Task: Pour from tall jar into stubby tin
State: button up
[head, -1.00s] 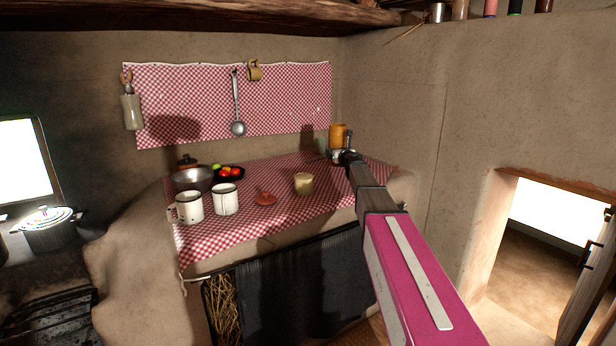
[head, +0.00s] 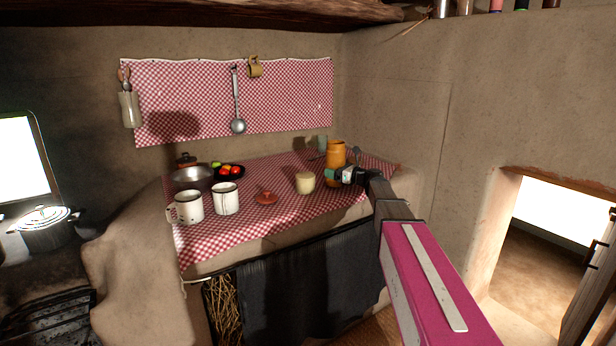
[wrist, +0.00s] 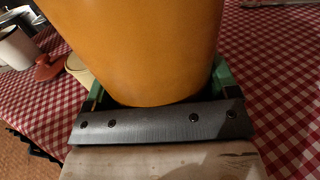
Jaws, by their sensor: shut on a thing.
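The tall jar (head: 336,152) is orange-yellow and stands close to upright at the right of the counter in the head view. My gripper (head: 335,176) is shut around its lower part. In the wrist view the jar (wrist: 145,45) fills the middle, between the green fingers of my gripper (wrist: 158,90). The stubby tin (head: 305,183) is a short cream cylinder just left of the jar, apart from it. The tin (wrist: 78,66) shows partly behind the jar in the wrist view. I cannot tell whether the jar's base touches the counter. The jar's contents are hidden.
A red lid-like piece (head: 265,198) lies left of the tin. Two white mugs (head: 188,207) (head: 226,199), a metal pot (head: 192,178) and a black plate (head: 240,172) with fruit stand further left. A greenish cup (head: 321,143) is behind the jar. The checked cloth (head: 282,218) is bare in front.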

aim_at(335, 155)
jog(key=shift+s+r+n, duration=0.1)
jog(key=shift+n, duration=0.2)
jog(key=shift+d+r+n+g+h, duration=0.1)
jog(key=shift+r+n+g+h, duration=0.15)
jog(key=shift+n+h, duration=0.35)
jog(key=shift+d+r+n+g+h, duration=0.1)
jog(key=shift+n+g+h, duration=0.25)
jog(key=shift+n+h, duration=0.2)
jog(key=shift+a+n+h, duration=0.25)
jog(key=shift+n+h, duration=0.7)
jog(key=shift+n, duration=0.1)
jog(key=shift+d+f+n+h, duration=0.2)
jog(key=shift+d+n+h, duration=0.25)
jog(key=shift+n+h, duration=0.45)
jog(key=shift+w+d+f+n+h+p, duration=0.15)
jog(key=shift+d+n+h+p, duration=0.1)
jog(key=shift+h, duration=0.25)
jog(key=shift+w+d+f+n+h+p, duration=0.15)
jog(key=shift+n+h, duration=0.1)
jog(key=shift+h, duration=0.25)
jog(key=shift+r+n+h, duration=0.5)
jog(key=shift+r, duration=0.5)
jog(key=shift+s+a+r+n+h+p, duration=0.1)
jog(key=shift+a+r+n+h+p, duration=0.2)
jog(key=shift+r, duration=0.2)
jog(key=shift+s+a+r+n+h+p, duration=0.1)
jog(key=shift+a+r+h+p, duration=0.15)
jog(key=shift+r+h, duration=0.2)
